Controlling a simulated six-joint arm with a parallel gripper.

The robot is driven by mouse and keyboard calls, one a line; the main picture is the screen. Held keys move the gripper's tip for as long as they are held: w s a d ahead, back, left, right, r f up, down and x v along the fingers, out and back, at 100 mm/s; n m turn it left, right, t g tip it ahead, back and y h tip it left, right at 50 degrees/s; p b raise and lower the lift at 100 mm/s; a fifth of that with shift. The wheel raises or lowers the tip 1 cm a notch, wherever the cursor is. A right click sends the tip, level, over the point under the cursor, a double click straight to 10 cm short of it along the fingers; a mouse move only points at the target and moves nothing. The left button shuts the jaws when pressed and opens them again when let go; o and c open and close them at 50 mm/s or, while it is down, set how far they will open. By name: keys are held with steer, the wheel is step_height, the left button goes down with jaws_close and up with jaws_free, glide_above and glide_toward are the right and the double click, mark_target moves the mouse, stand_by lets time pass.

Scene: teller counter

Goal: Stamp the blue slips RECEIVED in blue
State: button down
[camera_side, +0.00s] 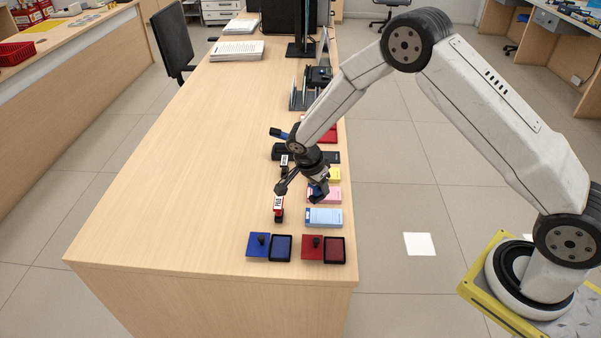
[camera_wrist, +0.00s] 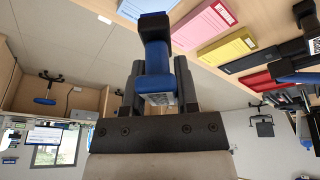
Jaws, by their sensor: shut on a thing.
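My gripper (camera_side: 300,190) is above the counter's right part, beside the pink slips. In the wrist view, my gripper (camera_wrist: 157,85) is shut on a stamp with a blue body (camera_wrist: 155,58) and a small label. The stack of blue slips (camera_side: 324,217) lies nearer the front edge than my gripper; part of it shows in the wrist view (camera_wrist: 143,7). The blue ink pad (camera_side: 281,248) lies open at the front, with its knobbed blue lid (camera_side: 259,240) to its left. I cannot read the held stamp's face.
The red pad (camera_side: 334,250) and its lid (camera_side: 312,255) lie right of the blue pad. A red stamp (camera_side: 279,210) stands left of the blue slips. Pink slips (camera_wrist: 203,24) and yellow slips (camera_wrist: 228,46) lie further back. The counter's left half (camera_side: 170,200) is clear.

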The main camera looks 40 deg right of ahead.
steer(key=shift+s+d, duration=0.1)
steer(key=shift+d, duration=0.45)
steer(key=shift+f, duration=2.95)
steer(key=shift+f, duration=0.55)
steer(key=shift+r, duration=0.1)
steer(key=shift+r, duration=2.9)
